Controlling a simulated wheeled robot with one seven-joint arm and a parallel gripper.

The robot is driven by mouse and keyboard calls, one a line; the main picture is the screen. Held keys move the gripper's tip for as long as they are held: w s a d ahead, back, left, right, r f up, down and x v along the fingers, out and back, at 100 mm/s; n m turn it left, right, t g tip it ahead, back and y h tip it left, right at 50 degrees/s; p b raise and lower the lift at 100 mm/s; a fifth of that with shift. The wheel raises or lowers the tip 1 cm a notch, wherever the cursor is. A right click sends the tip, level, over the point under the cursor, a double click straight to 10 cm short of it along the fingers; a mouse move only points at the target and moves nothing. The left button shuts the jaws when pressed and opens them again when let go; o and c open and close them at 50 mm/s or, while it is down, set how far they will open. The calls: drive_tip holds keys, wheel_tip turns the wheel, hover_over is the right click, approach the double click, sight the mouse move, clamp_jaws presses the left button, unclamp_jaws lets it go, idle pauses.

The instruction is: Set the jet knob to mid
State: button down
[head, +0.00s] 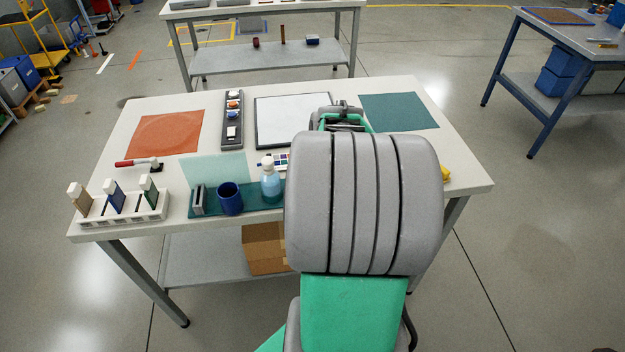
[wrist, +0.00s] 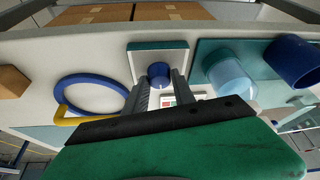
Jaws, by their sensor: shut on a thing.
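In the wrist view, a round blue knob (wrist: 159,70) sits on a pale square panel (wrist: 139,60) with a teal edge. My gripper (wrist: 161,80) has one grey finger on each side of the knob and is shut on it. The fingers cover part of the knob's sides, and I cannot make out a pointer or setting marks. In the head view, my grey and green arm hides the knob, the panel and my fingertips.
A spray bottle (head: 270,183) and blue cup (head: 230,198) stand on a teal mat beside the panel. A blue ring (wrist: 66,93) with a yellow part lies on its other side. A carton (head: 262,248) sits on the lower shelf.

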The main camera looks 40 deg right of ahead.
drive_tip(key=shift+m, duration=0.5)
drive_tip(key=c, duration=1.1)
unclamp_jaws()
drive_tip(key=shift+o, duration=0.2)
drive_tip(key=v, duration=0.7)
drive_tip(key=shift+a+r, duration=0.15)
drive_tip(key=shift+r, duration=0.2)
drive_tip(key=shift+s, duration=0.1)
